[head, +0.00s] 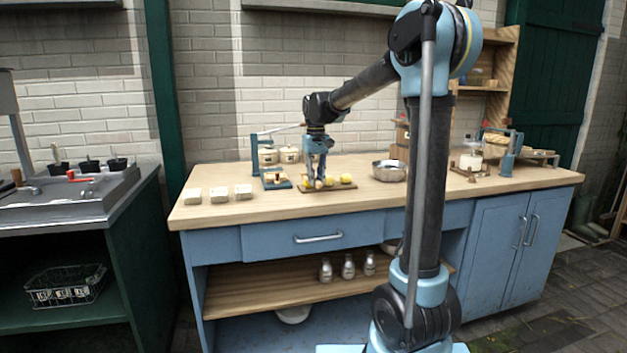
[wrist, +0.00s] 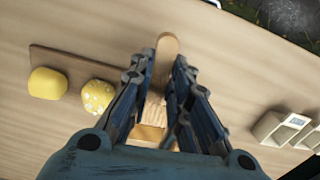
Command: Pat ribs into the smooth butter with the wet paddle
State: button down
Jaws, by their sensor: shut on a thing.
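My gripper (head: 318,178) is over the worktop near the left end of a brown board (head: 340,187). In the wrist view its fingers (wrist: 160,105) are shut on a pale wooden paddle (wrist: 167,47), whose rounded end sticks out beyond them. A smooth yellow butter lump (wrist: 47,83) sits on the board; it also shows in the head view (head: 347,179). A pale-speckled yellow lump (wrist: 97,95) sits between it and the gripper. A tan-yellow piece (wrist: 150,133) shows partly between the fingers; I cannot tell what it is. Whether the paddle is wet cannot be seen.
Several pale blocks (head: 219,194) stand on the worktop (head: 290,206) to the left. A metal bowl (head: 389,171) stands right of the board. The worktop's front strip is clear.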

jog(key=shift+r, duration=3.5)
jog(key=shift+f, duration=0.1)
jog(key=shift+f, duration=2.65)
jog(key=shift+f, duration=0.8)
jog(key=shift+r, duration=0.1)
jog(key=shift+r, duration=3.4)
